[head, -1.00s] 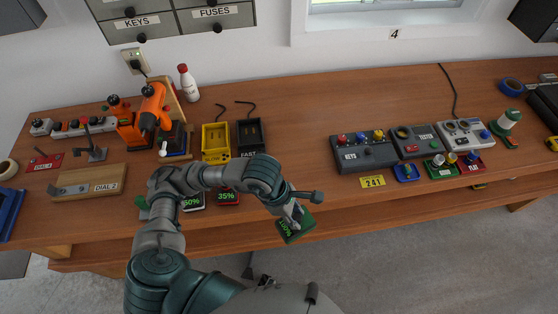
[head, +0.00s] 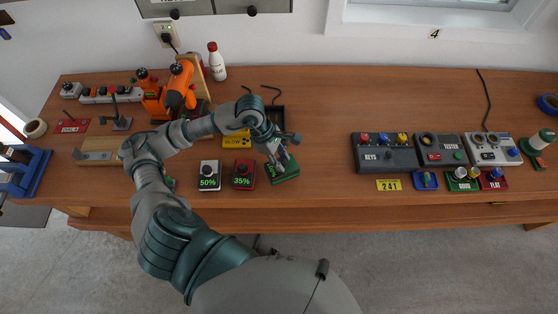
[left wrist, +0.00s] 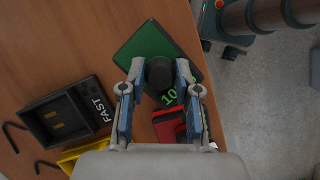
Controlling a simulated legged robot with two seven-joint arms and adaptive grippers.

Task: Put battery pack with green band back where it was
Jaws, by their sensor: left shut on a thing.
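The battery pack with green band (head: 287,173) is held by my left gripper (head: 279,157) at the bench's front part, just right of the red 35% pack (head: 243,181). In the left wrist view my fingers (left wrist: 155,88) are shut on its black knob, and its green body (left wrist: 138,46) shows beyond them. I cannot tell whether it touches the bench. The black FAST charger (left wrist: 65,116) is empty; it also shows behind the gripper in the head view (head: 277,113). The yellow charger (head: 236,140) is partly hidden by my arm. My right gripper is out of view.
A white 50% pack (head: 208,182) stands left of the red one. An orange drill (head: 180,87) and a bottle (head: 216,62) stand behind my arm. Control boxes (head: 384,152) stand to the right. The bench (head: 318,120) is clear between pack and boxes.

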